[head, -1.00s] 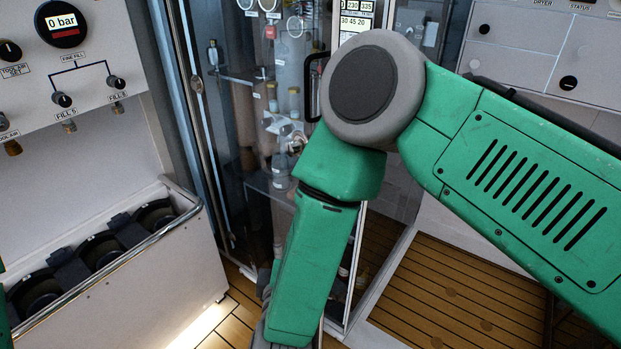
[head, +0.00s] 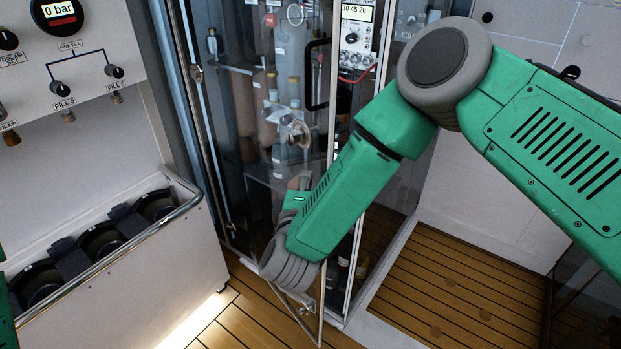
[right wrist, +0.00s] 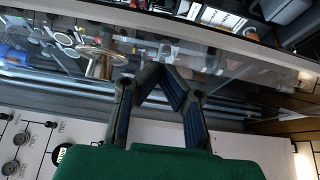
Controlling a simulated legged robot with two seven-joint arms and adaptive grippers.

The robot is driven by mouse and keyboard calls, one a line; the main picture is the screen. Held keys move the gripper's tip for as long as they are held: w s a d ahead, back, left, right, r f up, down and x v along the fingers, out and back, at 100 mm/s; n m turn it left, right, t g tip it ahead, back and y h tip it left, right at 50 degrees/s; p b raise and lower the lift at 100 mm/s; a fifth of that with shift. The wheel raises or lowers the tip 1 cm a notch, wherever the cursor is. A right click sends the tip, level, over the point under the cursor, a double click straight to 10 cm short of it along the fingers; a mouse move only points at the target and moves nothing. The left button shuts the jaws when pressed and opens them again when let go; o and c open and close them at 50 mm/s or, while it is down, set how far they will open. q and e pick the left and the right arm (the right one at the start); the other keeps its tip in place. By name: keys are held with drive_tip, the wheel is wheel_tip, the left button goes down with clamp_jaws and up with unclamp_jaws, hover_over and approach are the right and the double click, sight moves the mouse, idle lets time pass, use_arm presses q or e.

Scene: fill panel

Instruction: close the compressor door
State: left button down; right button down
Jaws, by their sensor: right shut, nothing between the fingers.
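The compressor door is a clear glass panel (head: 262,110) with a black handle (head: 309,75) near its right edge. It stands ajar, its lower corner out over the wooden floor in front of the cabinet frame (head: 352,285). My right forearm crosses in front of the door, with the wrist low by its lower part. My right gripper (right wrist: 163,76) shows in the right wrist view, shut and empty, with glass and shelf items beyond its fingers. I cannot tell whether it touches the glass. The left gripper is not in view.
A grey fill panel (head: 95,45) with knobs and a gauge is at left. Below it is a bin (head: 150,275) with dark round openings and a metal rail (head: 110,264). A control unit (head: 357,35) is inside the cabinet. Wooden floor (head: 440,285) is clear at lower right.

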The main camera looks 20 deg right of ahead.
drive_tip(key=shift+w+d, duration=0.2)
drive_tip(key=shift+d, duration=0.35)
